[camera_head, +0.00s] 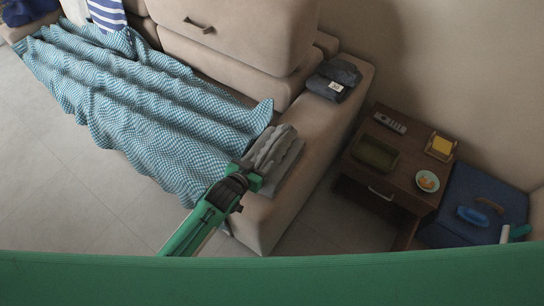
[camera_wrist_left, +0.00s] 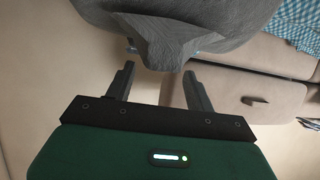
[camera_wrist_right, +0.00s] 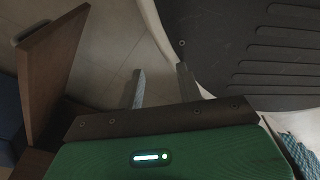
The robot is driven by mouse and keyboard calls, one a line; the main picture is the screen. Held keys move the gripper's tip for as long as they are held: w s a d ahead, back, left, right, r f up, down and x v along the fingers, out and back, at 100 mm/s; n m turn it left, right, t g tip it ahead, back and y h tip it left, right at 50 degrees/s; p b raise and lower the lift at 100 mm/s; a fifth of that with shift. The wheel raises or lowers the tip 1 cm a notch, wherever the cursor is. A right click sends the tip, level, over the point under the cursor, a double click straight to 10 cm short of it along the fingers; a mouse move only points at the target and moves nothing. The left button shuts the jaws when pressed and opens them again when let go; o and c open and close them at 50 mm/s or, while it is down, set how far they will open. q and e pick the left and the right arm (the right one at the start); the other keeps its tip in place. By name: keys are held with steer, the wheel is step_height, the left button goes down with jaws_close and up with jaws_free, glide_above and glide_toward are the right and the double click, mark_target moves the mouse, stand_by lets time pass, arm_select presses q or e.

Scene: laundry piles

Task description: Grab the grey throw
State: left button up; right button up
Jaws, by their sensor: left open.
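The grey throw (camera_head: 273,148) lies in a rumpled heap on the front end of the beige sofa's armrest. In the left wrist view its grey cloth (camera_wrist_left: 165,33) hangs in a fold just beyond the fingertips. My left gripper (camera_head: 256,178) is open at the near edge of the throw; in the left wrist view its two fingers (camera_wrist_left: 160,82) stand apart on either side of the fold's lower tip. Whether they touch the cloth cannot be told. My right gripper (camera_wrist_right: 162,82) shows in the right wrist view with its fingers apart and nothing between them.
A blue checked blanket (camera_head: 150,100) covers the sofa seat. Dark folded cloth with a white tag (camera_head: 334,81) lies farther back on the armrest. A brown side table (camera_head: 396,158) with a remote, tray and bowl stands right of the sofa, beside a blue item (camera_head: 480,195). Floor is clear at left.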

mark_target(269, 153)
arm_select(q)
steer(key=shift+d+x, duration=0.15)
steer(key=shift+x, duration=1.35)
steer(key=shift+d+x, duration=0.15)
steer(key=shift+x, duration=1.3)
steer(key=shift+s+r, duration=0.1)
steer(key=shift+r, duration=0.05)
jaws_close()
